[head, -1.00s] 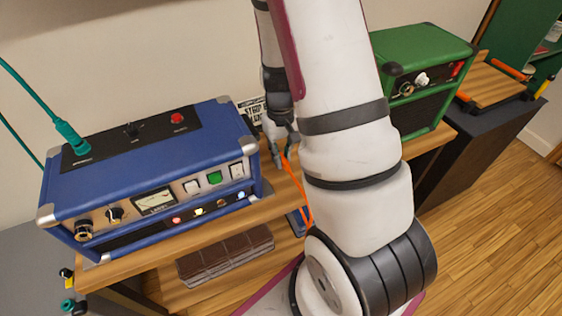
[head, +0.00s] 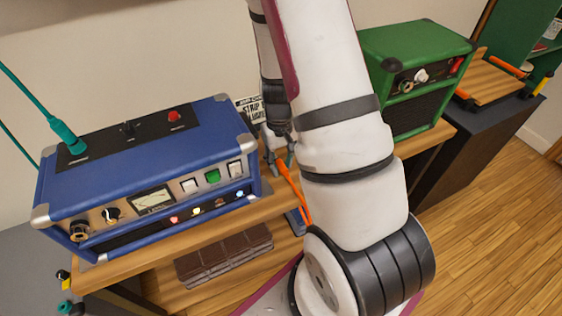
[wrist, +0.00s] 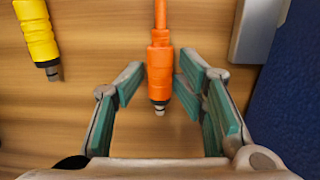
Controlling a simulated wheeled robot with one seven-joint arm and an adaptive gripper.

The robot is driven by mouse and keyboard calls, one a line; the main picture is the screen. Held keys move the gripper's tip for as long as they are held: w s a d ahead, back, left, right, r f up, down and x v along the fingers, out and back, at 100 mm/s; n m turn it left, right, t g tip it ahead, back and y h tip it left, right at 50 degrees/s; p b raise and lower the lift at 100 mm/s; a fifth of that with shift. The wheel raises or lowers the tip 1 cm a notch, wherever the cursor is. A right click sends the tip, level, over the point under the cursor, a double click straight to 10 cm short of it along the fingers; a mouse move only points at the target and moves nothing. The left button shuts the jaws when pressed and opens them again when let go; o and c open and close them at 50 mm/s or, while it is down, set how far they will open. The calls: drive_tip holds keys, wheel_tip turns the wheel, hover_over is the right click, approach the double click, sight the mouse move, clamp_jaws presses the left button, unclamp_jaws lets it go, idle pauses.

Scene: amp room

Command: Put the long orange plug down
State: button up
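The long orange plug (wrist: 160,65) lies in the wrist view with its metal tip toward my gripper and its cable running away. It appears to rest on the wooden top (wrist: 85,95), though its exact height is hard to tell. My gripper (wrist: 161,84) is open, with a green-padded finger on each side of the plug. A gap shows on the left; the right finger is very close to the plug. In the head view the orange plug (head: 287,175) shows just below my gripper (head: 280,160), partly beside my arm.
A yellow plug (wrist: 40,35) lies to the left in the wrist view. A grey block (wrist: 258,30) and blue casing are at right. In the head view a blue amp (head: 145,175) stands left, a green amp (head: 415,75) right, and brown slabs (head: 225,255) lie below.

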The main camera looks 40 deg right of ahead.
sight(280, 161)
wheel_tip(280, 161, up, 12)
drive_tip(key=p, duration=0.1)
drive_tip(key=shift+w+d+r+p, duration=0.15)
drive_tip(key=shift+w+r+p, duration=0.1)
drive_tip(key=shift+w+p, duration=0.2)
idle(0.7)
